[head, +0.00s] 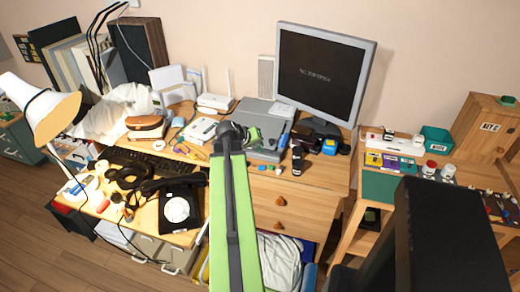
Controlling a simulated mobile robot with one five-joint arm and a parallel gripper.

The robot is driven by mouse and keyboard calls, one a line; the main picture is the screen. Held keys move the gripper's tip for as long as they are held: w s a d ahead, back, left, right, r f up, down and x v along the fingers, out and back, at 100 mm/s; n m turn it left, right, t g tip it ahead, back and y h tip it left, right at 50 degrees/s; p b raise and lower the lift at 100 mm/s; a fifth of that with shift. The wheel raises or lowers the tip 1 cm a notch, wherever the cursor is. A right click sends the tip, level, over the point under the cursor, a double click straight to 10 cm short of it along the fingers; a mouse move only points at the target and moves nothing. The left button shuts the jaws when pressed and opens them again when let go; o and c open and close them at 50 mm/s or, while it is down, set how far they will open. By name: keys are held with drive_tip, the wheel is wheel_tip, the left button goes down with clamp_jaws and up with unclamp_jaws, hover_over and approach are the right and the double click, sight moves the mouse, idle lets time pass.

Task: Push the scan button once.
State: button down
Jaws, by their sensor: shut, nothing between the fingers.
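A flat grey device that looks like a scanner (262,112) lies on the desk in front of the monitor. No scan button can be made out on it at this size. My green arm reaches up from the bottom of the head view to a dark joint. My gripper (254,137), small beyond that joint, is over or at the grey device's front left part. It is shut and holds nothing. Its fingertips are too small to tell whether they touch the device. My arm hides part of the desk below and the device's left front corner.
A monitor (322,72) stands behind the device. A black dial phone (178,208), a keyboard (140,162) and a white lamp (36,108) are to the left. Small dark items and a blue bottle (283,140) crowd the right. A side table (400,190) stands further right.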

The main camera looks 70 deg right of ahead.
sight(258, 151)
drive_tip(key=shift+f+b, duration=0.3)
drive_tip(key=shift+f, duration=0.05)
drive_tip(key=shift+r, duration=0.15)
idle(0.3)
drive_tip(key=shift+r+p, duration=0.65)
drive_tip(key=shift+p, duration=0.15)
wheel_tip(258, 151, up, 5)
drive_tip(key=p, duration=0.5)
idle(0.3)
